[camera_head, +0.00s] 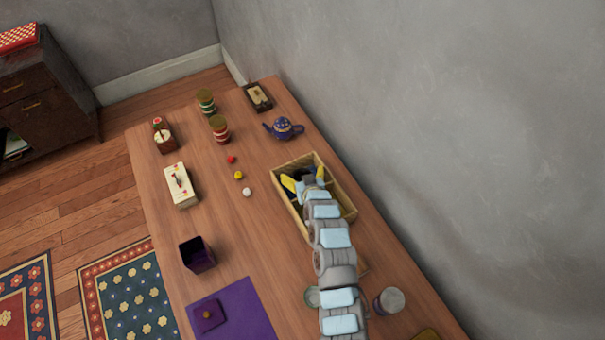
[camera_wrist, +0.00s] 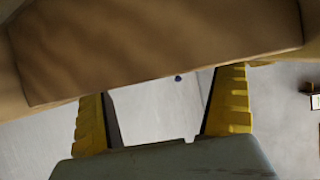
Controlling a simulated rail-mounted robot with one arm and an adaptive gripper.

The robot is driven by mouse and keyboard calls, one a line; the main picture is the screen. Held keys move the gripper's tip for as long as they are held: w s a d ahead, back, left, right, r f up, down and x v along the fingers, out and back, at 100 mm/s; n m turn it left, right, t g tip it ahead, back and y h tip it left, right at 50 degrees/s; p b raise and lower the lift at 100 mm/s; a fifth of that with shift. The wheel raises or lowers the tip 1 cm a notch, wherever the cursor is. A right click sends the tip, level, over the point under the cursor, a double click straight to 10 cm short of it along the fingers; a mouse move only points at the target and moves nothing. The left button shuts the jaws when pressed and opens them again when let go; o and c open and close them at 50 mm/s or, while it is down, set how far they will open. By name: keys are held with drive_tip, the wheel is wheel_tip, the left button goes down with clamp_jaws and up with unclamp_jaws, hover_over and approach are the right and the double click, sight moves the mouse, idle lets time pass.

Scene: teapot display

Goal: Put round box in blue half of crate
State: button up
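The tan wooden crate (camera_head: 343,188) stands near the table's right edge, with a divider inside. My gripper (camera_head: 304,178) is at the crate in the head view, its yellow fingers spread over the far part. In the wrist view the fingers (camera_wrist: 164,105) are wide apart, with a tan surface across the top hiding their tips. I see nothing clearly held. Which thing is the round box is unclear: a red-banded round canister (camera_head: 219,129) and a green-banded one (camera_head: 206,102) stand at the back. My arm covers much of the crate, and I cannot make out its blue half.
A blue teapot (camera_head: 285,129) stands behind the crate. Small red (camera_head: 231,159), yellow (camera_head: 239,175) and white (camera_head: 247,192) balls lie left of it. A grey round container (camera_head: 390,301) stands beside my arm. A dark open box (camera_head: 197,255) and purple mat (camera_head: 245,306) are front left.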

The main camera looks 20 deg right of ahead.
drive_tip(key=shift+s+r+p, duration=0.1)
drive_tip(key=shift+r+p, duration=0.7)
drive_tip(key=v, duration=1.1)
drive_tip(key=shift+s, duration=0.35)
drive_tip(key=shift+a, duration=0.1)
